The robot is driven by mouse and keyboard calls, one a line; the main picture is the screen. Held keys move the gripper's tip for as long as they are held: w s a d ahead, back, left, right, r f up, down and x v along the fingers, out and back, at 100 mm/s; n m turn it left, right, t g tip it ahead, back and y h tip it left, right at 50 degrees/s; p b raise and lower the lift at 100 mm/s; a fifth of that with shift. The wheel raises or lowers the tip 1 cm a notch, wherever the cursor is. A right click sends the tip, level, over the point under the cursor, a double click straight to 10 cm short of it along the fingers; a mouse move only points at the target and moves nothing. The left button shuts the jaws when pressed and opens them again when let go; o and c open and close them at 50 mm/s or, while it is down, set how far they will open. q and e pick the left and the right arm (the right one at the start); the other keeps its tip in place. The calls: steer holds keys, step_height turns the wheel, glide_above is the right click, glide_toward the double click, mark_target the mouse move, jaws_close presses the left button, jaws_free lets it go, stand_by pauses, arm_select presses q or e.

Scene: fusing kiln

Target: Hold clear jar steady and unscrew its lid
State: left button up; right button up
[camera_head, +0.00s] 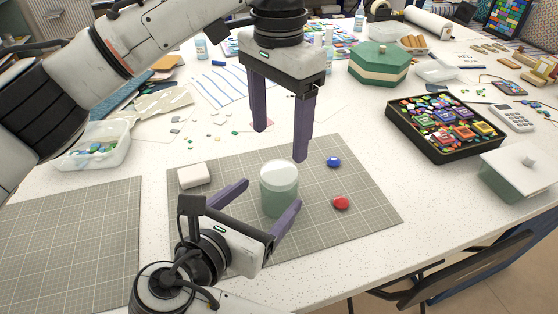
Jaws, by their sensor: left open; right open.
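The clear jar (279,198), pale green and see-through, stands upright on a grey cutting mat (366,222). Its whitish lid (279,173) is on top. My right gripper (270,203) is low over the mat, fingers spread, with one purple finger on each side of the jar; I cannot tell whether they touch it. My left gripper (280,144) is open above and behind the jar, pointing down, with its fingertips apart. Nothing is between the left fingers.
A red piece (341,203) and a blue piece (333,162) lie right of the jar, and a white block (193,176) lies left. A black tray (404,140) of coloured glass and a lidded container (519,174) stand right. A clear tub (89,160) stands left.

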arm_select(q)
steer(key=shift+w+r, duration=0.15)
arm_select(e)
steer(key=shift+w, duration=0.3)
arm_select(q)
steer(key=shift+s+r, duration=0.15)
steer(key=shift+s, duration=0.1)
arm_select(e)
steer(key=shift+d, duration=0.2)
arm_select(q)
steer(key=shift+s, duration=0.2)
arm_select(e)
steer(key=x, duration=0.9)
steer(key=shift+d+r, duration=0.1)
